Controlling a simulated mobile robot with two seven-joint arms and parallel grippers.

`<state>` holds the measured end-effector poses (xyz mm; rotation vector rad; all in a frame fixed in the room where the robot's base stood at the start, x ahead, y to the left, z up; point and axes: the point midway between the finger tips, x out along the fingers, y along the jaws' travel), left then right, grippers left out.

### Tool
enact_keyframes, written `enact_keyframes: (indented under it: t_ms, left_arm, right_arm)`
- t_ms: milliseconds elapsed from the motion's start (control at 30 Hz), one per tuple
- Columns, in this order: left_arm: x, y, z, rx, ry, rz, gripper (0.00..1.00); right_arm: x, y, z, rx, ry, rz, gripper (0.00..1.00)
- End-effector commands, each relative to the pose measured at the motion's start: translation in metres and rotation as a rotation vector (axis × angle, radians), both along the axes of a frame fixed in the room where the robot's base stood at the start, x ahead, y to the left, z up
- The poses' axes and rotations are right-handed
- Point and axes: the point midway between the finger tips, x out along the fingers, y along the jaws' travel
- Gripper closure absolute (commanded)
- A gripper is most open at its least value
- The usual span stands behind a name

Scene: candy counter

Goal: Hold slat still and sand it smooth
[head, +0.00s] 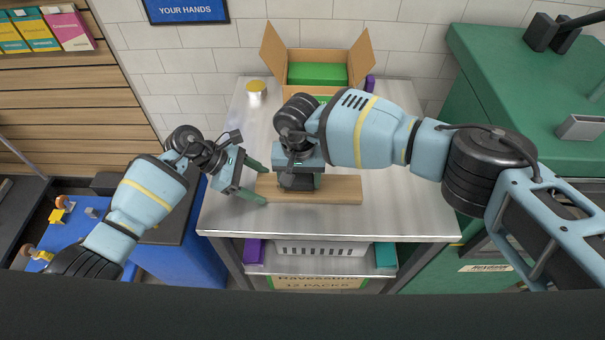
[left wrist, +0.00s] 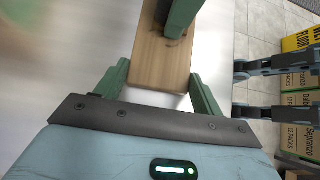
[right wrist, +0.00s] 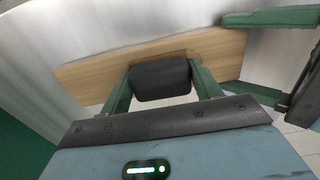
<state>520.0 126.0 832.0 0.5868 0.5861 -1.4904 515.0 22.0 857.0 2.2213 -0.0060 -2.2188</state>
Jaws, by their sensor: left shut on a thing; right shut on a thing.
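The slat (head: 338,189) is a light wooden board lying flat across the metal table. My left gripper (head: 258,184) is shut on its left end, one finger along each long edge; the left wrist view shows the slat (left wrist: 158,65) between both fingers. My right gripper (head: 299,181) is shut on a dark sanding block (right wrist: 160,79), which is on the slat, left of its middle. The right wrist view shows the block between the fingers across the slat (right wrist: 90,78). My right gripper partly hides the block and slat in the head view.
An open cardboard box (head: 318,55) with green contents stands at the back of the table (head: 408,205). A yellow-lidded jar (head: 256,92) stands at the back left, and a purple item (head: 370,83) is beside the box. The tabletop right of the slat is clear.

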Motion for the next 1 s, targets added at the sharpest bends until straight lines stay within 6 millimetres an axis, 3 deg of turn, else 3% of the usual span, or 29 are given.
enact_keyframes:
  t_ms: [667,1000]
  left_arm:
    - [0.0,0.0,0.0,0.0,0.001,0.001,0.46]
    - [0.0,0.0,0.0,0.0,0.0,0.0,0.46]
  right_arm:
    - [-0.011,0.008,-0.002,0.0,-0.001,-0.001,0.55]
    - [0.005,0.008,-0.004,-0.002,-0.001,-0.003,0.55]
